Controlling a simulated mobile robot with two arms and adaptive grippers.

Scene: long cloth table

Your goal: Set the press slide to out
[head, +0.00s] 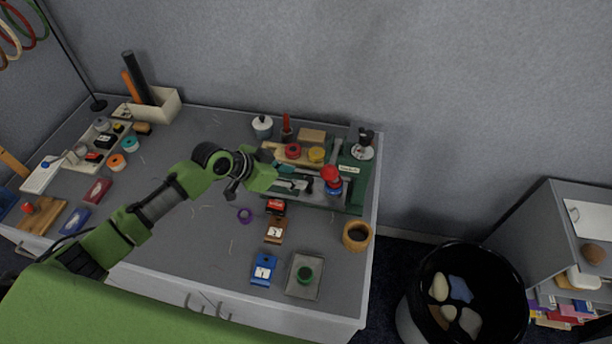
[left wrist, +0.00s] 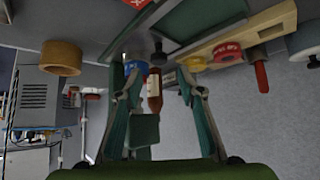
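The press stands on a green base (head: 352,195) at the right end of the table, with a red-topped knob (head: 330,173) over a blue part. A grey slide bar with a small dark knob (head: 309,186) lies along the base, left of the red knob. My left gripper (head: 288,178) is just left of the dark knob, low over the press. In the left wrist view its two teal fingers (left wrist: 158,112) are spread. A dark-red handle-like piece (left wrist: 155,88) shows between them; I cannot tell whether they touch it. My right gripper is out of view.
A wooden board (head: 276,150) with red and yellow rolls lies behind the press. A wooden ring (head: 356,235), numbered tags and a grey plate (head: 304,276) with a green disc lie in front. A black bin (head: 468,300) stands right of the table.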

